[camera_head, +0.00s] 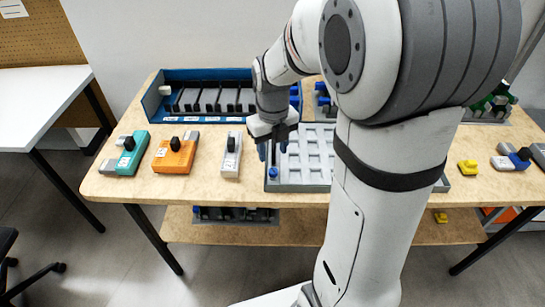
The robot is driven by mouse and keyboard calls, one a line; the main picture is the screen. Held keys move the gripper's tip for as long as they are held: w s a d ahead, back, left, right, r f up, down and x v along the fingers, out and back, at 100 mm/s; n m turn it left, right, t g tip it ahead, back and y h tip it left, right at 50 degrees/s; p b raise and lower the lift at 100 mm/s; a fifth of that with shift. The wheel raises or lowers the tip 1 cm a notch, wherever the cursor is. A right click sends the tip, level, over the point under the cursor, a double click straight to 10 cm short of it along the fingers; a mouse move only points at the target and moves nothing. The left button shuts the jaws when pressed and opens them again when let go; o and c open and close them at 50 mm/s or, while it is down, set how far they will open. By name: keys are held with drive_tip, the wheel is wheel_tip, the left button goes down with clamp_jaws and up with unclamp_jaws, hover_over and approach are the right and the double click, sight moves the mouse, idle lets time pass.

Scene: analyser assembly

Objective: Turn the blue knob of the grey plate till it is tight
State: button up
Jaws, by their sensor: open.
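The grey plate (310,188) lies on the wooden table, with rows of square light pockets; my arm hides part of its right side. The blue knob (273,173) stands at the plate's front left corner. My gripper (273,153) points down over the plate's left edge, with its two blue-tipped fingers apart and nothing seen between them. In the picture the fingertips are just above the knob; I cannot tell the exact height gap.
Left of the plate lie a white module (231,160), an orange module (173,158) and a teal module (130,155), each with a black knob. A blue rack (188,75) stands behind. Small yellow (467,167) and blue parts lie at the right.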

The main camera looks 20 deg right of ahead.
drive_tip(key=shift+r, duration=0.65)
drive_tip(key=shift+c, duration=0.2)
